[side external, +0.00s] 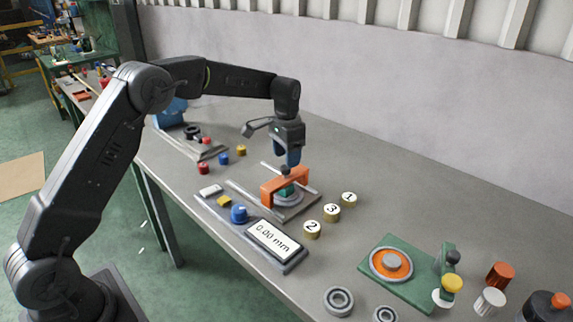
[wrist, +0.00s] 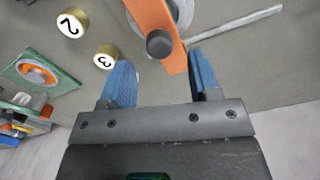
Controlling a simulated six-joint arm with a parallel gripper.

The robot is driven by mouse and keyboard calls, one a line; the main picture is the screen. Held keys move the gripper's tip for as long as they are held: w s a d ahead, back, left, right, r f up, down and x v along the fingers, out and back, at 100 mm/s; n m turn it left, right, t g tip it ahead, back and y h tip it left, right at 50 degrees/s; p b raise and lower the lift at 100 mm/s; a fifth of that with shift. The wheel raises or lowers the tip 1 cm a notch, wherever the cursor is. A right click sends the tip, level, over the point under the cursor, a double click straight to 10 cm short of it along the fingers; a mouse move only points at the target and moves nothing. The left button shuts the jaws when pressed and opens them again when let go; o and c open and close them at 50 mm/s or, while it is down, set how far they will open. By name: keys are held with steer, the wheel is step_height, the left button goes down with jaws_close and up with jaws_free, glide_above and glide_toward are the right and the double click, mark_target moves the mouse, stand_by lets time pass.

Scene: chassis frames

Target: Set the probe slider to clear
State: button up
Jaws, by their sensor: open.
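The probe slider looks to be the orange bridge (side external: 270,190) with a dark round knob (side external: 285,171) on top. It stands over a round grey part on a plate with rails (side external: 304,208). My gripper (side external: 288,162) points down just above the knob, its blue fingers apart. In the wrist view, the knob (wrist: 160,43) shows just beyond the open fingertips (wrist: 160,62), roughly centred between them, with the orange bridge (wrist: 155,15) behind it. Whether the fingers touch the knob cannot be told. A display (side external: 272,239) reads 0.00 mm. No "clear" mark is legible.
Beside the display are a blue knob (side external: 239,214) and a yellow button (side external: 223,201). Brass weights marked 1 (side external: 349,199), 2 (side external: 312,229) and 3 (side external: 332,212) stand right of the fixture. A green fixture (side external: 375,275) and bearing rings lie further right.

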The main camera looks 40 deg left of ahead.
mark_target(286, 181)
steer(key=shift+f, duration=1.7)
jaws_close()
